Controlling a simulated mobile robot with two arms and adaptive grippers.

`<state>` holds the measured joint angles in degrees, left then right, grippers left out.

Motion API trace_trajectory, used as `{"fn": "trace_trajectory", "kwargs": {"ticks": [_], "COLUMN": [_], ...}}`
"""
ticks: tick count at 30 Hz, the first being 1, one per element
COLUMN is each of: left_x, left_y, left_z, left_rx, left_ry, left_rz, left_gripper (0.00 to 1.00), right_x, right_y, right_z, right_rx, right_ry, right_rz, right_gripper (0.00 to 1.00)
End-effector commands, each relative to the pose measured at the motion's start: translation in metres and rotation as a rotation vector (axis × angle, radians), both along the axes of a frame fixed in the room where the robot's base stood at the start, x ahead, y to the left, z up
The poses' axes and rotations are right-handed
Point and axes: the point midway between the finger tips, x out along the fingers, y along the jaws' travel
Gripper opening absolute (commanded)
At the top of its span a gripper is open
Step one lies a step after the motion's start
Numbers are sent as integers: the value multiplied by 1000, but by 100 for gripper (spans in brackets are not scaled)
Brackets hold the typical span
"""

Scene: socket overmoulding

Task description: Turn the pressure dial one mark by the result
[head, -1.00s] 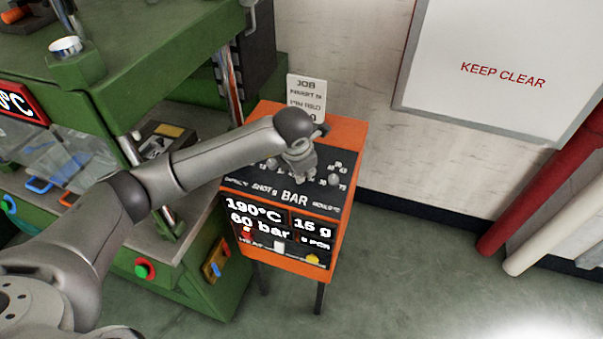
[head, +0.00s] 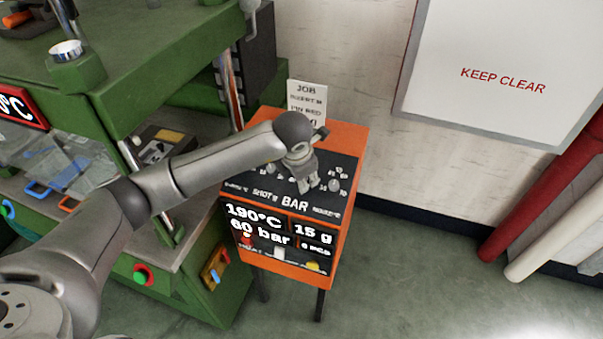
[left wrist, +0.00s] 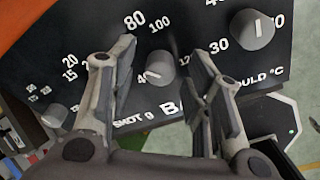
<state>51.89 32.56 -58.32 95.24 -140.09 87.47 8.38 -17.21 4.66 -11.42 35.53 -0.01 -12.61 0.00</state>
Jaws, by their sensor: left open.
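The pressure dial (left wrist: 160,68) is a grey knob with a pale pointer line, above the letters "BA" in the left wrist view. Its pointer lies towards the left; "80" and "100" are printed above it. My left gripper (head: 308,186) is open over the panel, with one finger on each side of this dial in the left wrist view. I cannot tell if the fingers touch it. In the head view the gripper hides the dial. The orange control box's display (head: 277,232) reads 190°C, 15 g and 60 bar.
The shot dial (left wrist: 55,115) is left of the fingers and the mould dial (left wrist: 252,28) close by on the right. A job card (head: 306,98) stands behind the panel. The green press (head: 120,85) is on the left; open floor (head: 400,270) is on the right.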

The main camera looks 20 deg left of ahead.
Motion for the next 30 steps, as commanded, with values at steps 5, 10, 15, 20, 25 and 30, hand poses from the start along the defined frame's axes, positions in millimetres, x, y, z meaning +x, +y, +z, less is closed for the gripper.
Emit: {"fn": "trace_trajectory", "kwargs": {"ticks": [5,10,15,20,25,30], "left_x": [-1,-8,-23,-35,-44,-47], "left_y": [0,-2,-3,-4,-5,-5], "left_z": [3,24,58,87,105,110], "left_rx": [-1,-2,-1,0,-1,0], "left_ry": [-1,-6,-5,-5,-2,1], "left_rz": [-1,-1,-2,-1,0,1], "left_gripper": [45,45,45,45,45,45], "right_x": [0,0,0,0,0,0], "right_y": [1,1,1,1,1,1], "right_z": [0,0,0,0,0,0], "right_rx": [1,1,1,2,2,2], "right_ry": [0,0,0,0,-1,0], "right_rz": [1,1,0,0,0,0], "right_gripper": [40,40,40,40,40,40]}}
